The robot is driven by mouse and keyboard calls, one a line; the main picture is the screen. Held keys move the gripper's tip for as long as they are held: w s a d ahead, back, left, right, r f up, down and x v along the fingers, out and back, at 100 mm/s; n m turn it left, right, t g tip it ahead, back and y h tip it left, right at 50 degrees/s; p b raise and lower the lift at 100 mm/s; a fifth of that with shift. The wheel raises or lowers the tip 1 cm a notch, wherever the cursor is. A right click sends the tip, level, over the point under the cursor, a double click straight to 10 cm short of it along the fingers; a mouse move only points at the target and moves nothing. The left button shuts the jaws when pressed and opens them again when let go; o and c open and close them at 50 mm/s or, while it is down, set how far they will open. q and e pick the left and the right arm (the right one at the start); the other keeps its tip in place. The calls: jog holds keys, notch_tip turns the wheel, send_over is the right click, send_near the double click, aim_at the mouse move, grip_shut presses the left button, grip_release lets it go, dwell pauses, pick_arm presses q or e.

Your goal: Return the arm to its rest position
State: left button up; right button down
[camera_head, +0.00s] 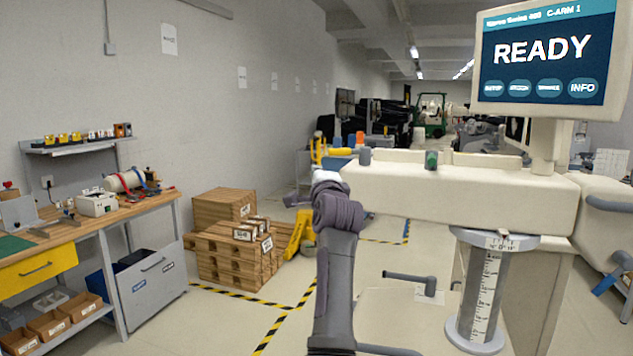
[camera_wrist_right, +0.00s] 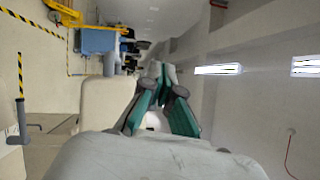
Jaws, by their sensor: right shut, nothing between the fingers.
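My right arm (camera_head: 336,265) stands nearly upright in the middle of the head view, in a dark grey sleeve, with a pale piece at its top end. The fingers do not show clearly in the head view. My left gripper is in neither view.
A workbench (camera_head: 150,205) with tools and bins stands at the left. Taped floor (camera_head: 240,325) lies open between bench and cart.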

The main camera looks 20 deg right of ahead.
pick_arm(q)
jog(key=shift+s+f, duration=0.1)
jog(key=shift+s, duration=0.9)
